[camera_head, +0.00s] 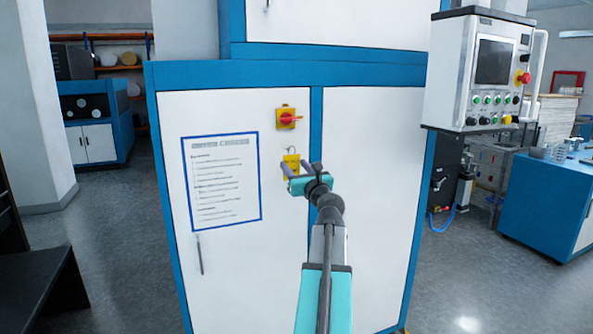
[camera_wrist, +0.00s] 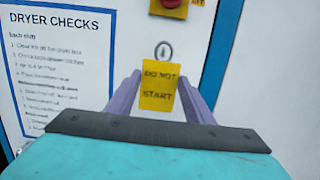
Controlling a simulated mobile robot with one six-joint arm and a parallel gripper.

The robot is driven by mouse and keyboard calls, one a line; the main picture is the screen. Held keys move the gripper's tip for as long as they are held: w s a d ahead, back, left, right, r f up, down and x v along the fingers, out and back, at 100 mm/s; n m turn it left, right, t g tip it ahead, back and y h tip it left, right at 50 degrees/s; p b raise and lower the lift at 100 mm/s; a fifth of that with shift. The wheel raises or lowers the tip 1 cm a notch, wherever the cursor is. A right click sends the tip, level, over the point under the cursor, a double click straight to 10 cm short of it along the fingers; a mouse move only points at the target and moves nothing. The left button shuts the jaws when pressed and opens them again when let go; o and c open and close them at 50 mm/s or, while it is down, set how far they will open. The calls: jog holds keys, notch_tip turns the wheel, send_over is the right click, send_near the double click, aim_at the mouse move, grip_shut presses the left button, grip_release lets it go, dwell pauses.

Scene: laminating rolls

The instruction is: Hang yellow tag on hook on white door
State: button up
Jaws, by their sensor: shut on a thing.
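The yellow tag (camera_head: 291,162) is in front of the white door (camera_head: 225,115) of the blue-framed cabinet. In the wrist view the tag (camera_wrist: 160,92) is upright and reads "DO NOT START". My gripper (camera_head: 298,169) is shut on the tag; in the wrist view its grey fingers (camera_wrist: 160,78) are at the tag's two sides. A small metal loop (camera_wrist: 163,50) shows just above the tag's top edge. I cannot tell whether this loop is part of the tag or the hook, or whether tag and hook touch. No separate hook is clear.
A red rotary switch on a yellow plate (camera_head: 287,118) is on the door just above the tag. A framed "DRYER CHECKS" sheet (camera_head: 222,180) is to the left, above a door handle (camera_head: 199,254). A control panel (camera_head: 480,75) juts out at upper right.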

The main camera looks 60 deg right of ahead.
aim_at(292, 168)
jog(key=shift+w+d+f+b, duration=0.1)
jog(key=shift+w+d+b, duration=0.25)
jog(key=shift+w, duration=0.2)
jog(key=shift+w+d+f+b, duration=0.1)
jog(key=shift+w+d+b, duration=0.1)
jog(key=shift+w+d, duration=0.3)
jog(key=shift+w+d+f, duration=0.3)
jog(key=shift+w+f, duration=0.1)
jog(key=shift+w, duration=0.15)
jog(key=o, duration=1.2)
jog(key=shift+s+a, duration=0.1)
jog(key=shift+s, duration=0.05)
jog(key=shift+b+v, duration=0.55)
jog(key=shift+v, duration=6.2)
jog(key=shift+a, duration=0.1)
